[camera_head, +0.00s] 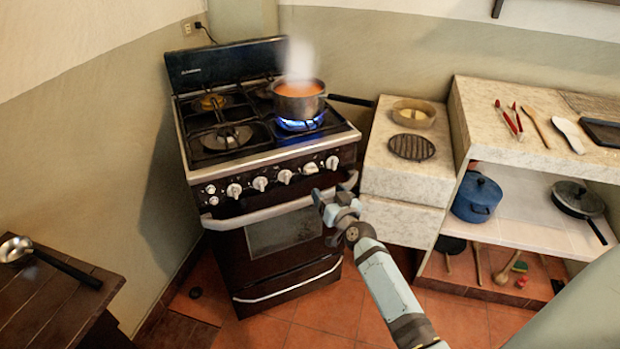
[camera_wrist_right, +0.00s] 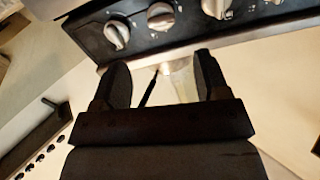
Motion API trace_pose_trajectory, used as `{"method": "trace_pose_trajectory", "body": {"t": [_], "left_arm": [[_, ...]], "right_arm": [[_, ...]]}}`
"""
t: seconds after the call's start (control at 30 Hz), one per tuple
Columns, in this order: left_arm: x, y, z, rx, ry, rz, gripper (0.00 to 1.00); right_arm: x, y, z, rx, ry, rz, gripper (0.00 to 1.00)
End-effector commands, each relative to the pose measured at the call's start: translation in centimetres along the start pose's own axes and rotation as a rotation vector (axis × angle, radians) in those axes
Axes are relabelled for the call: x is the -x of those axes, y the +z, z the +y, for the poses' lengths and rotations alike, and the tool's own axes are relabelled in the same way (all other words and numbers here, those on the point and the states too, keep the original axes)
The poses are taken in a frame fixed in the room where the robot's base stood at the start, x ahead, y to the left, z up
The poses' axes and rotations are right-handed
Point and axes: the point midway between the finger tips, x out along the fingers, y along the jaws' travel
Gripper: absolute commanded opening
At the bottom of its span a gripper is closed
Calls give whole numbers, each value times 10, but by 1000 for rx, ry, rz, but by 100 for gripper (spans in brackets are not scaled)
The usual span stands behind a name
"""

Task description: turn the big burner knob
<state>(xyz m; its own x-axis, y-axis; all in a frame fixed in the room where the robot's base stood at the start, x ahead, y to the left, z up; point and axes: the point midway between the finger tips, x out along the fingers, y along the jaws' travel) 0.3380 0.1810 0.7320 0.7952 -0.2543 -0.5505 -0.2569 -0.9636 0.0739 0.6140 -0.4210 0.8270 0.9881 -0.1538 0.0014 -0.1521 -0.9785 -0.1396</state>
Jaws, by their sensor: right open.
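A dark stove (camera_head: 300,285) has a row of white knobs on its front panel. One knob (camera_head: 310,168) is near the right end, with another (camera_head: 332,162) beyond it. I cannot tell which knob is the big burner's. A pot (camera_head: 298,104) of orange liquid steams over a blue flame (camera_head: 300,124). My right gripper (camera_head: 322,205) is just in front of and below the right-hand knobs. In the right wrist view the gripper (camera_wrist_right: 162,78) is open, with no knob between its fingers. Knobs (camera_wrist_right: 117,35) show ahead of it, apart from the fingers. My left gripper is not in view.
The oven handle (camera_head: 255,215) runs across the front below the knobs, close to my right gripper. A stone counter (camera_head: 410,185) with a round grate (camera_head: 411,147) stands to the right. A wooden table (camera_head: 45,305) with a ladle (camera_head: 50,260) is at lower left.

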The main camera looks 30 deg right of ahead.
Motion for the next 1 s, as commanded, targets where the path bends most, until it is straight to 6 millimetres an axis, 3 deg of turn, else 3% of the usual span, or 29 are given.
{"method": "trace_pose_trajectory", "body": {"t": [0.2,0.4,0.6,0.87,1.0], "left_arm": [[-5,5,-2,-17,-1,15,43],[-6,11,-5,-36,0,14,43],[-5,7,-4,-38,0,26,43],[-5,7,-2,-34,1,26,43],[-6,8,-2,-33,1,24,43]], "right_arm": [[-49,2,0,-3,0,2,68],[-79,2,0,-1,-1,1,68],[-91,1,0,0,-1,-1,68],[-92,0,0,1,-1,-1,68],[-91,1,0,1,-1,-1,38]]}}
